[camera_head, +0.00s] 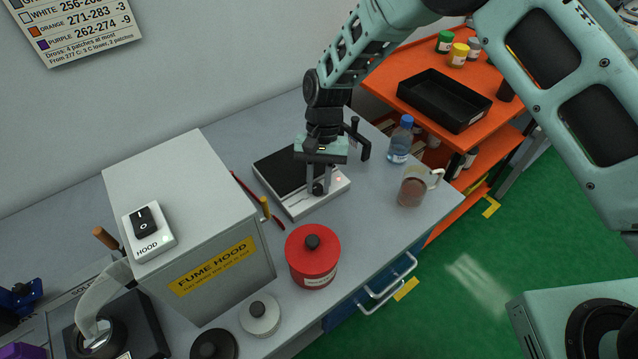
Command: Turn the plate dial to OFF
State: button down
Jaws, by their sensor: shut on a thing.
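The plate (276,170) is a low unit with a black top and a pale front panel, on the grey bench. Its dial (319,188) is a small dark knob on that front panel. A small reddish light shows on the panel to the right of the dial. My gripper (319,181) points down over the front panel, with its two fingers shut on the dial. The fingers cover part of the dial, so its pointer and setting cannot be read. Part of the plate's top is hidden behind my gripper.
A fume hood box (190,220) stands left of the plate. A red lidded canister (312,262) is in front. A blue-capped bottle (399,142) and a glass mug (414,187) stand to the right. Behind is an orange shelf (395,98) with a black tray (432,100).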

jog(key=shift+n+h, duration=0.3)
jog(key=shift+n, duration=0.3)
jog(key=c, duration=1.5)
grip_release()
jog(key=a+b+v, duration=0.1)
jog(key=b+v, duration=0.3)
jog(key=v, duration=1.3)
jog(key=shift+w+d+r, duration=0.15)
jog(key=shift+d+r, duration=0.05)
jog(key=shift+d, duration=0.15)
